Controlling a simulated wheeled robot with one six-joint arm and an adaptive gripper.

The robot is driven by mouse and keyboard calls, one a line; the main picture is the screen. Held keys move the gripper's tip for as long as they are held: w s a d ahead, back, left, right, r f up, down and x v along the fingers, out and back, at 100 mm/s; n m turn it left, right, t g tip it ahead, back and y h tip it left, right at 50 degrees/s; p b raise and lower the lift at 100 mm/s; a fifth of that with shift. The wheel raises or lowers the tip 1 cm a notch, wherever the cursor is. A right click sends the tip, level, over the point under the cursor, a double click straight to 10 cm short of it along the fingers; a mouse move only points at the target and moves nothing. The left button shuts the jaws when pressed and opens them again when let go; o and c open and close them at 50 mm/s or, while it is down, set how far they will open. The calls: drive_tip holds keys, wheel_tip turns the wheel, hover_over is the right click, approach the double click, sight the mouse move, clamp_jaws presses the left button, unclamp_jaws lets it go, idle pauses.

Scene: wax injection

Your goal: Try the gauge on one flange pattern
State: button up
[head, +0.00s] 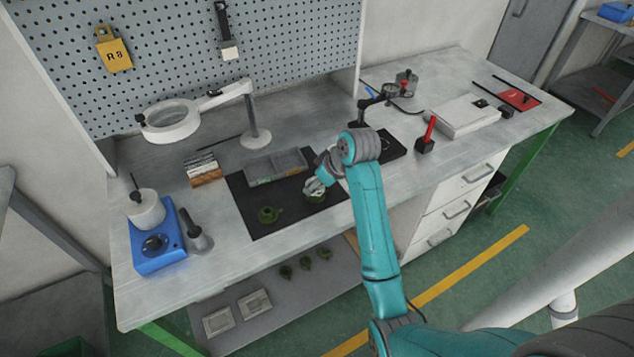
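One green flange pattern (269,214) lies on the dark mat (244,198) with its raised middle up. A second green pattern (316,198) is on the mat's right part, partly hidden by my gripper (315,187). My gripper points down right over this second pattern; I cannot tell whether its fingers touch it or hold anything. A dial-type gauge on a stand (390,91) stands at the back right of the bench. No other gauge can be made out for sure; one near my gripper could be hidden.
A grey divided tray (277,164) lies behind the patterns. A magnifier lamp (170,120), a blue melting pot (157,246) and a grey tool in a stand (197,237) are to the left. A red-handled tool (428,132) stands right.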

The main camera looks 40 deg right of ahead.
drive_tip(key=shift+f, duration=0.75)
idle(2.3)
drive_tip(key=shift+r, duration=0.1)
drive_tip(key=shift+r, duration=2.65)
drive_tip(key=shift+a, duration=0.1)
